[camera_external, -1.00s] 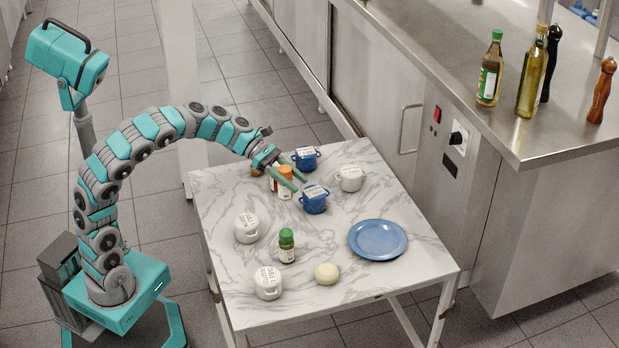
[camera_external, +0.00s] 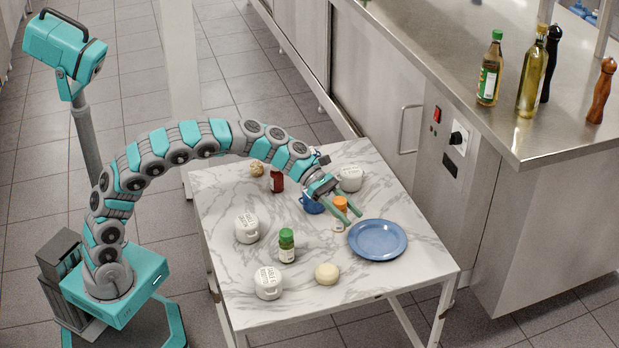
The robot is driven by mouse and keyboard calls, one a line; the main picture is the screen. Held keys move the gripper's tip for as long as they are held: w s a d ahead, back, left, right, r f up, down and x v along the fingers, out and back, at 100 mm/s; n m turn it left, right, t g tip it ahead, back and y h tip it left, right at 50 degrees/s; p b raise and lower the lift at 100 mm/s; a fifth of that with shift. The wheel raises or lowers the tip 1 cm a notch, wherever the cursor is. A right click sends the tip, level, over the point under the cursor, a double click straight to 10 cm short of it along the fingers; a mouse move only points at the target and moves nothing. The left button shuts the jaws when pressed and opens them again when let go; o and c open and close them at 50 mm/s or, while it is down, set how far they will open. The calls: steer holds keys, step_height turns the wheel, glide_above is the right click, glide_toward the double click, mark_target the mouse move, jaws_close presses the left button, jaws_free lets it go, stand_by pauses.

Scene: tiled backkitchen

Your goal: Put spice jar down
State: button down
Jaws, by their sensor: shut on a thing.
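The spice jar with an orange cap (camera_external: 340,203) is held between the two green fingers of my gripper (camera_external: 348,216). My gripper is shut on it over the middle of the marble-topped table (camera_external: 305,265), just left of the blue plate (camera_external: 377,250). The fingers cover much of the jar's body. I cannot tell whether its base touches the table. A green-capped jar (camera_external: 287,246) stands nearer the front, and a dark red jar (camera_external: 277,182) stands toward the back left.
White lidded pots stand at the left (camera_external: 246,235), front left (camera_external: 268,288) and back right (camera_external: 350,183). A blue pot (camera_external: 312,204) is partly hidden by my gripper. A pale round item (camera_external: 327,273) lies in front. The table's front right is clear.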

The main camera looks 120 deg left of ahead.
steer(key=w+a+p, duration=0.2)
steer(key=w+a, duration=0.1)
steer(key=w, duration=0.4)
steer(key=shift+w+a+f, duration=0.3)
steer(key=shift+w+a, duration=0.05)
steer(key=shift+a, duration=0.05)
steer(key=shift+f+p, duration=0.35)
steer(key=shift+f, duration=1.45)
steer(key=shift+f, duration=0.15)
steer(key=shift+c, duration=1.9)
jaws_free()
